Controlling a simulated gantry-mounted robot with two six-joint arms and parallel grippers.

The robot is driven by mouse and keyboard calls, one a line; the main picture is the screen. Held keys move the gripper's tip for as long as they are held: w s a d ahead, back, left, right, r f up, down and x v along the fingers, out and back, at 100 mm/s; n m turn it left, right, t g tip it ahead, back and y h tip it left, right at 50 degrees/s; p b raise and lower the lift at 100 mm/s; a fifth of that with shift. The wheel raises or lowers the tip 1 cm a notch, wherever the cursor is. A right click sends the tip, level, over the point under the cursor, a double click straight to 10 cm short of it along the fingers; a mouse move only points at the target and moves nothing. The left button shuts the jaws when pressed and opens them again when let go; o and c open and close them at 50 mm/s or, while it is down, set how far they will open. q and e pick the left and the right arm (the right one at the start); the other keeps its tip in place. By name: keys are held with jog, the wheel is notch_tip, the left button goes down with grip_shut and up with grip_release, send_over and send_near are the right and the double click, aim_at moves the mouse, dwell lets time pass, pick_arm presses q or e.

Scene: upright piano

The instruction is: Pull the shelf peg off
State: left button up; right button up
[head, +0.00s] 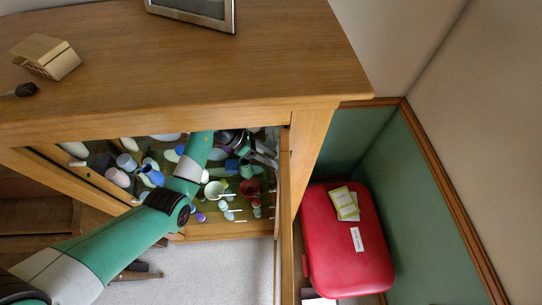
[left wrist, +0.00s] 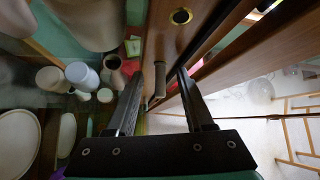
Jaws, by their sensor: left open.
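The shelf peg (left wrist: 160,80) is a short grey cylinder at the wooden cabinet side panel (left wrist: 185,42) in the left wrist view. My left gripper (left wrist: 159,77) is open, with one dark finger on each side of the peg in the picture. I cannot tell whether either finger touches it. In the head view my left arm reaches into the open cabinet and my left gripper (head: 240,140) is among the crowded contents near the right side. The peg cannot be made out in the head view. My right gripper is not in view.
A brass-ringed hole (left wrist: 181,16) is in the panel above the peg. Cups and jars (left wrist: 82,76) crowd the shelf to the left. A red case (head: 345,240) stands right of the cabinet.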

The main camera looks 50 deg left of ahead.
pick_arm(q)
grip_shut()
dwell(0.4)
dwell(1.4)
